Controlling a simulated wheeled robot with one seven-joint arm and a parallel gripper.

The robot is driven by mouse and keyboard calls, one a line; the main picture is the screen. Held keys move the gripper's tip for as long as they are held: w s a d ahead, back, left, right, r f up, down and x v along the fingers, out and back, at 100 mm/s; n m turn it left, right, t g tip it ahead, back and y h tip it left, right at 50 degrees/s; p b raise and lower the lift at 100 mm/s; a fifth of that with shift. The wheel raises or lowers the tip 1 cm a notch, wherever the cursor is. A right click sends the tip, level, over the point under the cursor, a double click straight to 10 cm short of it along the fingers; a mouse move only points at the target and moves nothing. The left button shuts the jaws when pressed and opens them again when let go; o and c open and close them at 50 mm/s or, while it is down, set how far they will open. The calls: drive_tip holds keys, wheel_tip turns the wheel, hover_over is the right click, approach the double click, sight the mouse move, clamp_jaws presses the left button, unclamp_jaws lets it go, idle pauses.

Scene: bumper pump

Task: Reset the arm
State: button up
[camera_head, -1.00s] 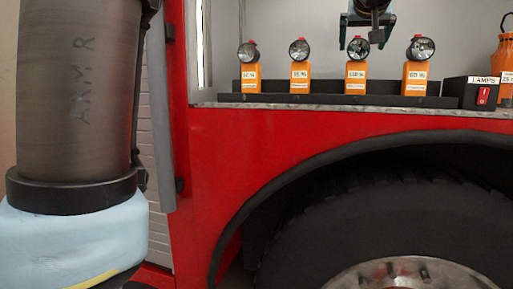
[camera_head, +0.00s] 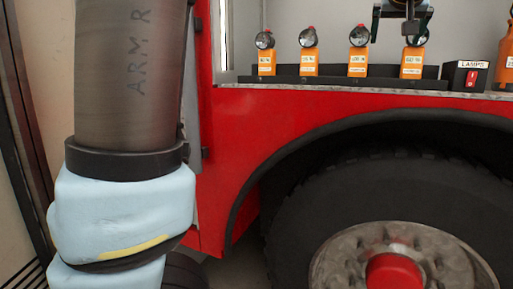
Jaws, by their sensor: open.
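My gripper (camera_head: 401,22) is at the top of the view, partly cut off by the upper edge. It is open, its two dark fingers apart, with nothing seen between them. It appears in front of or above the rightmost orange lamp (camera_head: 412,62) and overlaps its head. I cannot tell the depth gap. My arm's dark sleeve (camera_head: 130,70) and light blue joint cover (camera_head: 125,215) fill the left side.
Other orange lamps (camera_head: 357,55) stand upright in a black rack (camera_head: 335,82) on the red truck's shelf. A black LAMPS switch box (camera_head: 467,77) and an orange object (camera_head: 505,55) are to the right. A large wheel (camera_head: 340,210) is below.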

drive_tip(key=w+a+f+n+g+y+p, duration=0.1)
drive_tip(key=w+a+f+g+y, duration=0.15)
drive_tip(key=a+f, duration=0.95)
drive_tip(key=w+a+f+g+y, duration=0.1)
drive_tip(key=a+f+g+y, duration=0.15)
drive_tip(key=a+f, duration=0.95)
drive_tip(key=s+a+f+n+g, duration=0.2)
drive_tip(key=s+a+f+g, duration=0.3)
drive_tip(key=s+a+f, duration=0.9)
wheel_tip(320, 180, down, 3)
drive_tip(key=shift+s+a+f+n+p, duration=0.1)
drive_tip(key=shift+s+a+n+p, duration=0.1)
drive_tip(key=shift+s+n+p, duration=0.15)
drive_tip(key=shift+w, duration=0.1)
drive_tip(key=shift+c, duration=0.2)
